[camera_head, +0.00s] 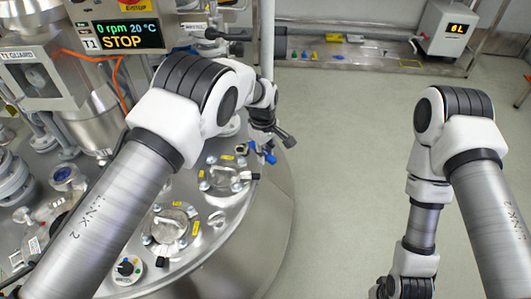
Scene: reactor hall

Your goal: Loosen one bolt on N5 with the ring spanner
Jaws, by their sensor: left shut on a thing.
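My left gripper (272,140) is over the right edge of the round steel reactor lid (214,247), beside a flanged nozzle (222,176) with bolts around its rim and yellow tags. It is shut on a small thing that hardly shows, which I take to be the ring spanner. Small dark and blue parts show by the fingers, and I cannot tell them apart well. The tags are too small to read, so I cannot tell which nozzle is N5. My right gripper (386,290) is at the bottom edge, its fingers mostly cut off.
A display (126,34) reads 0 rpm, 20 °C, STOP. A control knob (127,267) sits at the lid's front. A low bench (350,55) with small coloured items and a white box (443,28) stand at the back. The floor right of the reactor is clear.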

